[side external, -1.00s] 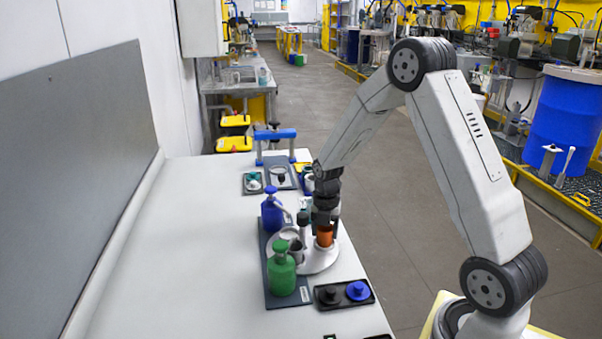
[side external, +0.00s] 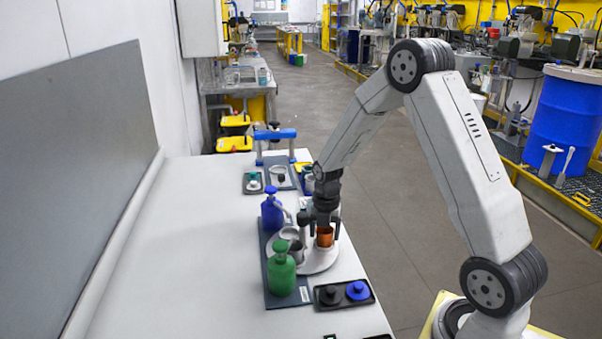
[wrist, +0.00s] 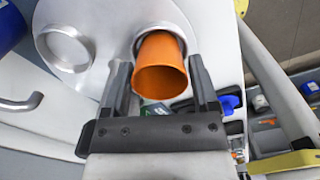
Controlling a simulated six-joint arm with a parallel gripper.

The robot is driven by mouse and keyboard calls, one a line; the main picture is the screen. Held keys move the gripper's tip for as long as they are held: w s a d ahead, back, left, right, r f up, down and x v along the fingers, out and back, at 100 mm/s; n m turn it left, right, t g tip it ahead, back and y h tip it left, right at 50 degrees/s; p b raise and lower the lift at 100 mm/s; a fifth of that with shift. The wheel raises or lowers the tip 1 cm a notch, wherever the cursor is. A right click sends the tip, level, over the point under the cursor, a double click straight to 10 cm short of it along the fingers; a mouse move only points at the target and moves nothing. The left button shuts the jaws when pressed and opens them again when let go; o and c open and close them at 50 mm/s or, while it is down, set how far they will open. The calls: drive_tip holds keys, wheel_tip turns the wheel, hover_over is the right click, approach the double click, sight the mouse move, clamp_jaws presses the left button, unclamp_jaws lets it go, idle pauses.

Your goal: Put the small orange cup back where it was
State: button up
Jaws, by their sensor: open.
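The small orange cup (side external: 325,237) stands upright on a round light-grey plate (side external: 318,265), toward its right side. In the wrist view the orange cup (wrist: 161,66) sits at a ring-shaped seat (wrist: 140,38) in the plate. Its base is hidden, so I cannot tell how fully it is seated. My gripper (side external: 322,226) is right above and around the cup, pointing down. In the wrist view my gripper (wrist: 158,75) is open, one finger on each side of the cup, with visible gaps.
An empty ring seat (wrist: 65,48) is left of the cup. A black tray (side external: 344,304) holds black and blue knobbed pieces.

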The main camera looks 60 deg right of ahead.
sight(323, 246)
wheel_tip(323, 246, up, 12)
idle(0.7)
idle(0.5)
drive_tip(key=s+a+f+m+t, duration=0.1)
drive_tip(key=s+a+f+m, duration=0.1)
drive_tip(key=s+a+m, duration=0.3)
drive_tip(key=s+a+f+m+t, duration=0.1)
drive_tip(key=s+a+f+m, duration=0.2)
drive_tip(key=a+m, duration=0.8)
drive_tip(key=shift+s+a+m+t, duration=0.35)
drive_tip(key=shift+s+m, duration=0.9)
drive_tip(key=shift+m, duration=1.95)
